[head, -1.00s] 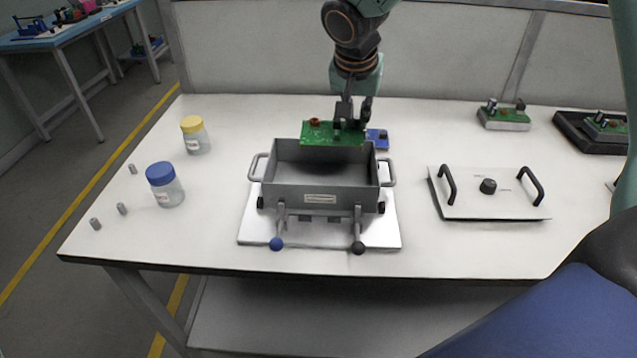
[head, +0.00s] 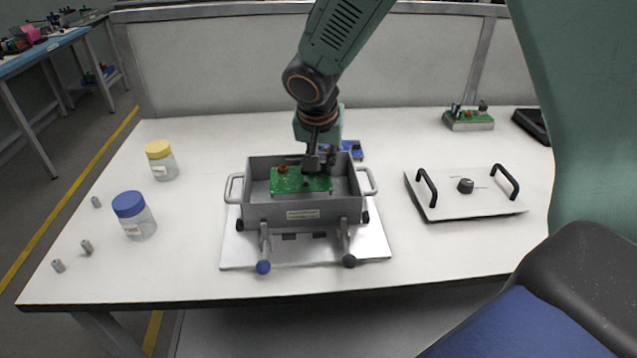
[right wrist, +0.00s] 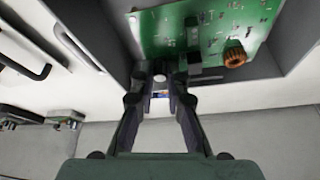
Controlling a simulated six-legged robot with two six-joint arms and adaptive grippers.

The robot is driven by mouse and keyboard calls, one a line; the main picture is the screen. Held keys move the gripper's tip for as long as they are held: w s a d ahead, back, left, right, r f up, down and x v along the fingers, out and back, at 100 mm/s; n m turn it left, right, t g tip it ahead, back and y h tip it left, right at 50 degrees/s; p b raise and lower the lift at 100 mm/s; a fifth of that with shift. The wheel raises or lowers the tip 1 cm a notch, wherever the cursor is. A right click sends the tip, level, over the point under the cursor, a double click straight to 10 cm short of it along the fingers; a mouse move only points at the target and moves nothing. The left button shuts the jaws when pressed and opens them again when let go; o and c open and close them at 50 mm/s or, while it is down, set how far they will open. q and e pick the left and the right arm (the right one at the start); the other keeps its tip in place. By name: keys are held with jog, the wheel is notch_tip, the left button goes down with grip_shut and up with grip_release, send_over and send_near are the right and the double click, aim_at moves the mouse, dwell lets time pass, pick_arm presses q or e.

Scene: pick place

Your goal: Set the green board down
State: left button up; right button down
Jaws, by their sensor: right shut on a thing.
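The green board (head: 301,183) is inside the open grey box (head: 300,209), in its middle and toward the back. It has a copper-coloured coil at its left. My right gripper (head: 319,165) reaches in from behind and above and is shut on the board's far edge. In the right wrist view the fingers (right wrist: 162,76) meet at the edge of the green board (right wrist: 205,30). I cannot tell whether the board touches the box floor. My left gripper is not in view.
A white lid with two black handles (head: 466,192) lies right of the box. A blue board (head: 351,149) lies behind it. Two jars, yellow-capped (head: 161,160) and blue-capped (head: 134,215), stand left with small grey cylinders. Another green board on a base (head: 468,118) sits back right.

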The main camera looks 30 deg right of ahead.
aim_at(322, 174)
jog(key=shift+s+f, duration=0.2)
jog(key=shift+f, duration=0.25)
notch_tip(322, 174, down, 3)
jog(key=shift+f+b, duration=0.1)
jog(key=shift+b, duration=0.6)
jog(key=shift+w, duration=0.15)
jog(key=shift+s, duration=0.2)
jog(key=c, duration=1.4)
grip_release()
jog(key=shift+w+f, duration=0.1)
jog(key=shift+o, duration=0.2)
